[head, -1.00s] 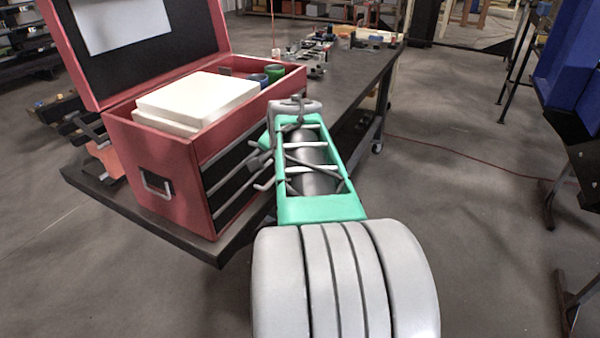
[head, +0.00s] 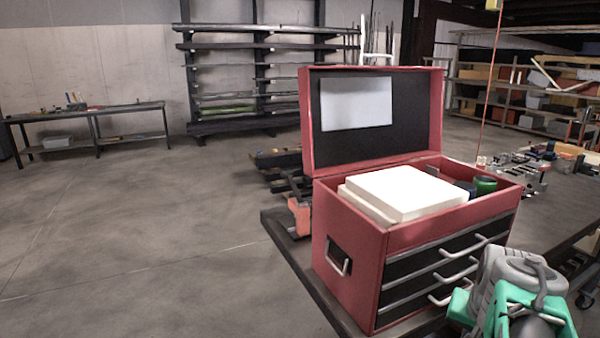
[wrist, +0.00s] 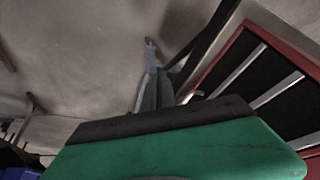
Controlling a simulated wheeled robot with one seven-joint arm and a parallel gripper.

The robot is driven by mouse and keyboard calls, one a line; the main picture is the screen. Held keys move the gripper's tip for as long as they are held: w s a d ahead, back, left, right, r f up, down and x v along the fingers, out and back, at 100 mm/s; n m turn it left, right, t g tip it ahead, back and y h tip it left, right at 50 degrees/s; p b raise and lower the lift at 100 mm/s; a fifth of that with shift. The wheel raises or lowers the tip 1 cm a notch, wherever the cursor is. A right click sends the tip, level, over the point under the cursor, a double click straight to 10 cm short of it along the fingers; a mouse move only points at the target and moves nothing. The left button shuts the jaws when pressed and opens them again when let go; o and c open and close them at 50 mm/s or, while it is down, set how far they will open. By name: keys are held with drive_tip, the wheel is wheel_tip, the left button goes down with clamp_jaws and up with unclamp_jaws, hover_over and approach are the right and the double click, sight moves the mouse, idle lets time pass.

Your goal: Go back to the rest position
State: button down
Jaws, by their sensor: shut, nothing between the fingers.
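My gripper (wrist: 165,118) shows at the bottom of the wrist view as a wide green block with a dark front edge. It is shut, and nothing shows held in it. In the head view my grey and green arm is at the lower right, folded close to the drawer side of the red toolbox (head: 350,238). The gripper's fingertips cannot be made out in the head view. The toolbox's drawer fronts also show at the right of the wrist view (wrist: 262,75).
The toolbox stands open on a dark table (head: 560,215), with a white block (head: 405,190) and a green round item (head: 485,185) in its top. Small parts lie farther back on the table. Open floor (head: 130,240) lies to the left. A workbench (head: 95,112) stands at the far left.

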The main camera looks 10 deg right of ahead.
drive_tip(key=s+a+f+n+y, duration=0.1)
drive_tip(key=a+f+n, duration=0.1)
drive_tip(key=a+f, duration=0.35)
drive_tip(key=s+a+f+n+y, duration=0.1)
drive_tip(key=a+f+n, duration=0.1)
drive_tip(key=a, duration=0.6)
drive_tip(key=w+a+n, duration=0.2)
drive_tip(key=a+n, duration=0.3)
drive_tip(key=a, duration=0.6)
drive_tip(key=shift+a+y, duration=0.3)
drive_tip(key=shift+y, duration=0.1)
